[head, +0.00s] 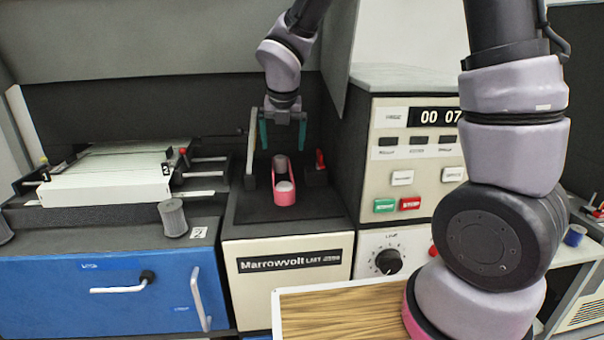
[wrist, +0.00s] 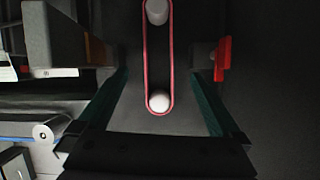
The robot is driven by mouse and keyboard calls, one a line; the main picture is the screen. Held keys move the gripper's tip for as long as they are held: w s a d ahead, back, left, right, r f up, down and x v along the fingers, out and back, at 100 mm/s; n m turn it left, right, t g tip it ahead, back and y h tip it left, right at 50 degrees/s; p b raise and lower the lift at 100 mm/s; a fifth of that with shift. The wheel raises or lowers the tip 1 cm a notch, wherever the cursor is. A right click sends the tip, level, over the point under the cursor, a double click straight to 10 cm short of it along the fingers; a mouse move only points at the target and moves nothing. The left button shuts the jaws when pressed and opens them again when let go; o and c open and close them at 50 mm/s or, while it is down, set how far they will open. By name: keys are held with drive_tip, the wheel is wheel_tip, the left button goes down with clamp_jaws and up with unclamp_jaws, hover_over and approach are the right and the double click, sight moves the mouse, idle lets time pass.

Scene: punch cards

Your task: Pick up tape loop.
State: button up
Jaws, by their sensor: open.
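The tape loop (head: 274,181) is a pink-red band stretched around two pale round posts on the dark top of the Marrowvolt unit. In the wrist view the tape loop (wrist: 146,60) runs lengthwise, with one white post (wrist: 159,102) inside its near end and another post (wrist: 157,12) at its far end. My gripper (head: 283,145) is above the loop, fingers pointing down. Its teal fingers are spread apart, open and empty. In the wrist view my gripper (wrist: 165,105) has one finger on each side of the loop, with clear gaps between.
Dark blocks flank the loop, the right one with a red lever (wrist: 222,58). A control box (head: 440,160) with buttons stands to the right. A white card tray (head: 105,180) and a grey spool (head: 173,217) stand to the left. A wood-patterned board (head: 340,312) is in front.

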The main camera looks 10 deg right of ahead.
drive_tip(key=shift+n, duration=0.6)
drive_tip(key=x, duration=0.6)
drive_tip(key=shift+a, duration=0.15)
drive_tip(key=shift+s+x, duration=0.15)
drive_tip(key=shift+x, duration=1.3)
drive_tip(key=shift+s+x, duration=0.15)
drive_tip(key=shift+x, duration=1.35)
drive_tip(key=c, duration=1.4)
drive_tip(key=shift+o, duration=0.2)
drive_tip(key=shift+r, duration=0.65)
drive_tip(key=w+v, duration=0.1)
drive_tip(key=v, duration=0.5)
drive_tip(key=s, duration=1.6)
drive_tip(key=shift+s, duration=0.35)
drive_tip(key=shift+r, duration=0.15)
